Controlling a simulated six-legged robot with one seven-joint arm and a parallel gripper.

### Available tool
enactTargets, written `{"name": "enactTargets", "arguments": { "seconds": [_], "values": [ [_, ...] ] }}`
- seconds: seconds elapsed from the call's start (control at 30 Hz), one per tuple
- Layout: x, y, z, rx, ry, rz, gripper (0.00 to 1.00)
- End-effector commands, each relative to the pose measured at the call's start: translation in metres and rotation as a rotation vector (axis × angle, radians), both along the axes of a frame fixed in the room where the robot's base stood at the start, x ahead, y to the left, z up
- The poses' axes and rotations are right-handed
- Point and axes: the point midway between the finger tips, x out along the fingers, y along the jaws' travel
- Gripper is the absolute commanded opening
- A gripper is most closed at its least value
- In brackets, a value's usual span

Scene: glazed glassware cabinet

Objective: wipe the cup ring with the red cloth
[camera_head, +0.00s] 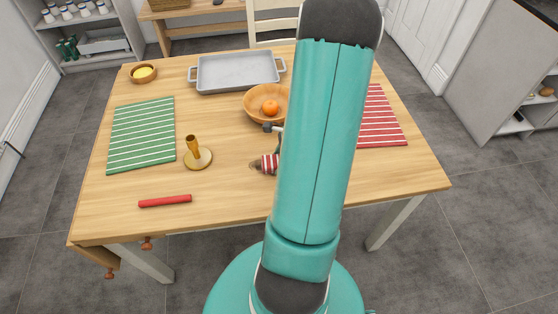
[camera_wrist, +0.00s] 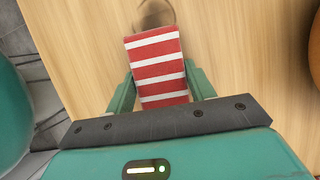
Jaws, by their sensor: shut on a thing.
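The red cloth with white stripes (camera_wrist: 155,64) is held between the two teal fingers of my gripper (camera_wrist: 160,84) in the wrist view. In the head view the cloth (camera_head: 268,163) shows just left of my arm, low at the wooden table top. The brown cup ring (camera_wrist: 157,10) lies on the wood beyond the cloth's far end, and the cloth seems to cover its near part. In the head view the ring (camera_head: 254,165) is a small dark mark at the cloth's left end. My arm hides most of my gripper there. I cannot tell how firmly the cloth touches the wood.
A brass candle holder (camera_head: 197,156) stands left of the cloth. A wooden bowl (camera_head: 257,103) with an orange (camera_head: 270,107) is behind it. A red stick (camera_head: 165,200), green mat (camera_head: 142,135), red striped mat (camera_head: 380,120), grey tray (camera_head: 237,73) and small bowl (camera_head: 143,73) lie around.

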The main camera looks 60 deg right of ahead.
Motion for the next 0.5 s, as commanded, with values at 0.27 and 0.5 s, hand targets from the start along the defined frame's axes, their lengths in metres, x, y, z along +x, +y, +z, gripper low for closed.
{"name": "enactTargets", "arguments": {
  "seconds": [0.27,0.5],
  "values": [
    [0.002,0.000,0.020,0.000,0.000,0.004,0.33],
    [0.003,0.000,0.037,-0.001,0.000,0.009,0.33]
  ]
}}
